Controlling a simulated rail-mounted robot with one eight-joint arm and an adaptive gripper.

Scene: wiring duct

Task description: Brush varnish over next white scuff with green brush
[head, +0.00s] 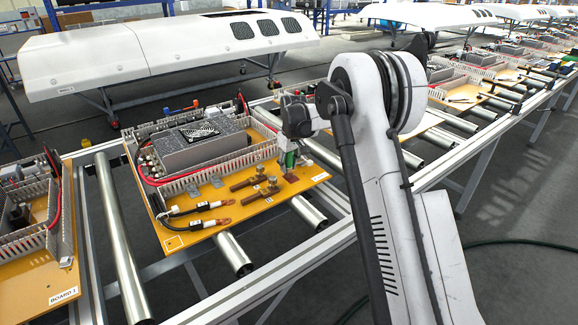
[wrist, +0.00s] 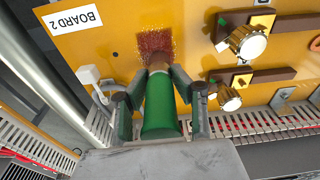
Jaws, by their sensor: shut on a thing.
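My gripper (wrist: 160,78) is shut on the green brush (wrist: 160,112), with one finger on each side of it. In the wrist view the brush points up the picture, and its brown front end (wrist: 158,62) meets a speckled reddish-brown patch (wrist: 155,42) on the orange board (wrist: 115,60) labelled BOARD 2. I cannot tell where bristles end and varnish begins. In the head view the green brush (head: 289,158) is over the board's right side, beside a dark red patch (head: 291,178). I cannot make out a bare white scuff; the brush and gripper hide part of the board.
Brass-coloured terminals on brown bars (wrist: 248,42) stand right of the brush. A white clip-like part (wrist: 88,76) and slotted wiring duct (wrist: 262,122) are close by. The head view shows a grey power unit (head: 200,145), cable ends (head: 212,224) and conveyor rollers (head: 235,255).

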